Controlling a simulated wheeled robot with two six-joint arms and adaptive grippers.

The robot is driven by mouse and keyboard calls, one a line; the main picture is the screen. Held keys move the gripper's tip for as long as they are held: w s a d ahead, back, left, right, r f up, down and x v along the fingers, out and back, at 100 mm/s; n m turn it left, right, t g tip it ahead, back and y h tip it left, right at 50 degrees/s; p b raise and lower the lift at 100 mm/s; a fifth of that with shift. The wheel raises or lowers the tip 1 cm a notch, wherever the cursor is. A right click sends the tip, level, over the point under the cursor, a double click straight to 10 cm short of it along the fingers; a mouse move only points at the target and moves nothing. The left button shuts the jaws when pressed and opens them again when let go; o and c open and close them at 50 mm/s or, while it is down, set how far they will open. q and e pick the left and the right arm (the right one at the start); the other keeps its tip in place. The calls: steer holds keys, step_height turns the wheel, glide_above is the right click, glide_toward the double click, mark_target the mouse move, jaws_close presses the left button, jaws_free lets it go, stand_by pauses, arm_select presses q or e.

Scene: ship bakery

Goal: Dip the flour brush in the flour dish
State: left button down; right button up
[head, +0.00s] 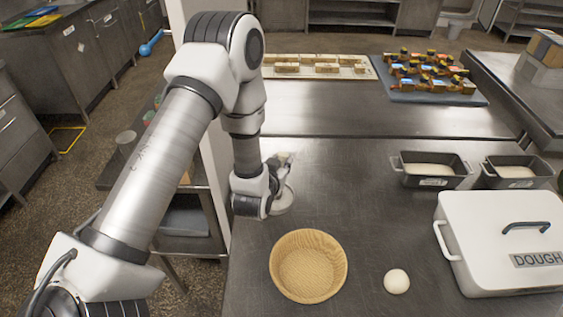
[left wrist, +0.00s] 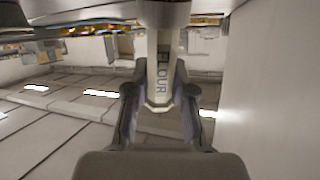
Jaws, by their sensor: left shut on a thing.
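My left gripper (head: 277,176) is low over the steel table, near its left edge. In the left wrist view my left gripper (left wrist: 160,110) is shut on the flour brush (left wrist: 163,70), a pale handle marked FLOUR between its two dark fingers. In the head view the brush is mostly hidden by the gripper, and its bristles cannot be made out. A pale round rim, which looks like the flour dish (head: 284,205), shows in part beside and behind the gripper. I cannot tell whether the brush touches it. My right gripper is not in view.
A woven basket (head: 307,288) and a dough ball (head: 396,281) are at the table's front. A white DOUGH box (head: 490,225) stands at right, with two dark loaf tins (head: 432,182) behind it. Trays of small goods lie at the back. The table's middle is clear.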

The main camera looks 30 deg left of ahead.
arm_select(q)
step_height(320, 180, up, 7)
steer(key=p, duration=0.5)
stand_by(0.4)
stand_by(0.6)
